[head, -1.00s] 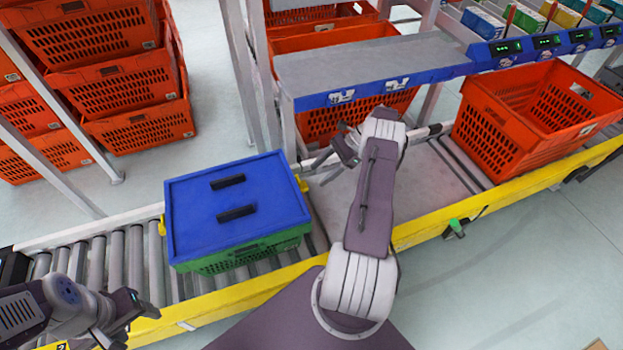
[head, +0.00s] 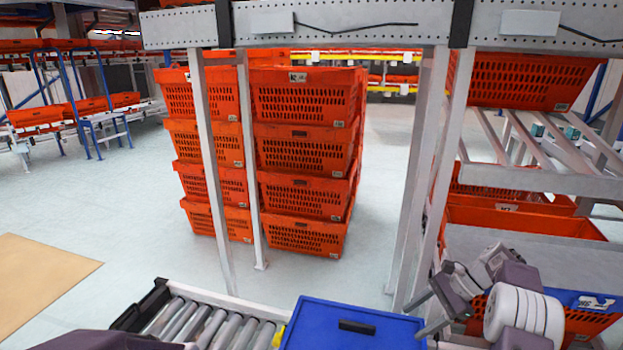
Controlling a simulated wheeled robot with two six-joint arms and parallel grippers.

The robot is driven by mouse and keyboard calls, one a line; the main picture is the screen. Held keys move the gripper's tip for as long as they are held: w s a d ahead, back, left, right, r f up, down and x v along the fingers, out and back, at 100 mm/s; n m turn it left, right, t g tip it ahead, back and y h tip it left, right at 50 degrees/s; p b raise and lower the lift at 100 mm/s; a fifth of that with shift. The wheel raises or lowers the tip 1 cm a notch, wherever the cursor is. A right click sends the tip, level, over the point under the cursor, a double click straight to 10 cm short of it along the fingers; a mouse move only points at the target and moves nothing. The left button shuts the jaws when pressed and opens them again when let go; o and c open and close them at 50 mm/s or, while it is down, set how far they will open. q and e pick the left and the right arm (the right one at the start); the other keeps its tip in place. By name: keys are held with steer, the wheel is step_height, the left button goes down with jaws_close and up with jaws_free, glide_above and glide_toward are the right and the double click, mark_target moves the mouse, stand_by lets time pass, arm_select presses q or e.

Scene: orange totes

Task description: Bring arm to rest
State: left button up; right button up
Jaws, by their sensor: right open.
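My right arm comes in at the lower right, and its gripper (head: 437,308) is open with nothing seen between its fingers. It is beside the right end of the blue lid (head: 345,326) in this view; I cannot tell the exact gap. My left gripper is not in view.
The roller conveyor (head: 205,322) runs along the bottom, left of the lid. Metal posts (head: 222,180) stand behind it, with stacked orange totes (head: 305,145) beyond. An orange tote (head: 530,216) sits at right. Open floor (head: 120,200) lies at left.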

steer(key=s+a+r+n+g+h, duration=0.1)
steer(key=s+a+r+n+h, duration=0.15)
steer(key=s+a, duration=0.35)
steer(key=s+a+r+n+h, duration=0.2)
steer(key=s+a+n, duration=0.2)
steer(key=a, duration=0.5)
steer(key=s+d+f+n+h, duration=0.1)
steer(key=s+f+n+h, duration=0.1)
steer(key=s+f+n, duration=0.3)
steer(key=s+d+f+n+h, duration=0.1)
steer(key=s+d+f+n, duration=0.15)
steer(key=s, duration=0.55)
step_height(320, 180, up, 26)
steer(key=w+n+t+p, duration=0.1)
steer(key=w+n+p, duration=0.1)
steer(key=p, duration=2.4)
steer(key=shift+w+a+t, duration=0.2)
steer(key=shift+w+t, duration=0.1)
steer(key=shift+t, duration=0.1)
